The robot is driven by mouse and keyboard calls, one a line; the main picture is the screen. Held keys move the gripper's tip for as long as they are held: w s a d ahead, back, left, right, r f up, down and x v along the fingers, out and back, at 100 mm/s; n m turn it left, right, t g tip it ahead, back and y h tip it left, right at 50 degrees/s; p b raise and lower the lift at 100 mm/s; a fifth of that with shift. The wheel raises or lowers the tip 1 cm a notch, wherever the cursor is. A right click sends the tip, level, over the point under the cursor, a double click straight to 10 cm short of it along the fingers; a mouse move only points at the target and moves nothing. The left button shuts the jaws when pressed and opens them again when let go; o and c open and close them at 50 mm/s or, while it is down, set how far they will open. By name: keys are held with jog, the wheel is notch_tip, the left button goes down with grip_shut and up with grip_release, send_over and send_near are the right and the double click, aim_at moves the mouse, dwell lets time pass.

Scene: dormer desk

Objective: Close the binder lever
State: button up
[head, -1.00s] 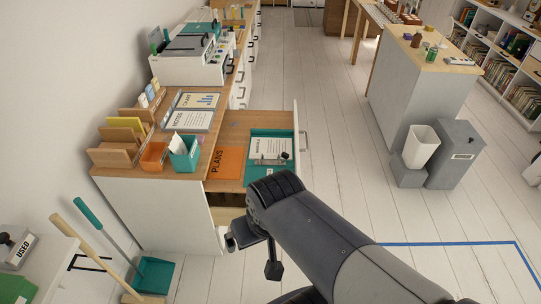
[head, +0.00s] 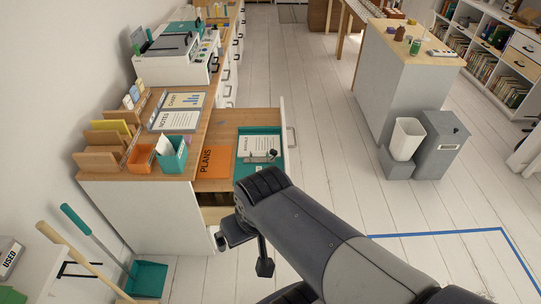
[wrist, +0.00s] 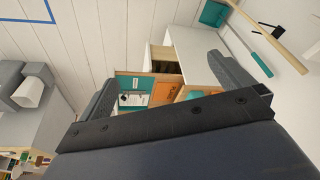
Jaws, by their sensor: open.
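The teal binder (head: 244,167) lies open in the pulled-out drawer of the desk, with a white sheet on it and a metal lever (head: 262,157) standing at its right part. In the wrist view the binder (wrist: 136,84) shows small between my finger tips, with the metal lever (wrist: 134,97) on it hard to make out. My gripper (wrist: 168,72) is open and empty, apart from the binder. In the head view my arm covers the binder's near edge and most of the gripper.
An orange PLANS folder (head: 214,161) lies left of the binder. The drawer front (head: 283,133) stands out over the floor. Orange and teal boxes (head: 172,156) stand on the desktop. The floor to the right is clear up to a grey bin (head: 441,143).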

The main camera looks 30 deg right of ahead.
jog(key=shift+c, duration=0.3)
